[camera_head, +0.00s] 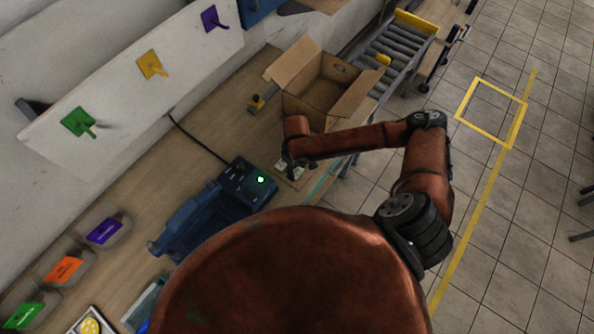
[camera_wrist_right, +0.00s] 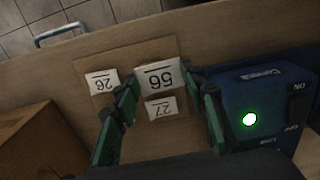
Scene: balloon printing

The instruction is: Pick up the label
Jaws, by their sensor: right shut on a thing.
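My right gripper (camera_wrist_right: 161,78) is shut on the white label marked 56 (camera_wrist_right: 160,77), with its green fingers at the label's two sides. The number reads upside down in the right wrist view. Two more white labels, 26 (camera_wrist_right: 101,81) and 27 (camera_wrist_right: 161,107), lie on a brown board (camera_wrist_right: 112,47) on the table. In the head view my right gripper (camera_head: 291,166) is over this board, partly hiding the labels. Whether label 56 is clear of the board is hard to tell. My left gripper is not in view.
A blue machine with a green light (camera_head: 238,184) stands right beside the board. An open cardboard box (camera_head: 325,88) is behind, near a roller conveyor (camera_head: 390,50). Bins with coloured tags (camera_head: 104,230) line the left. Wall hooks hang above.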

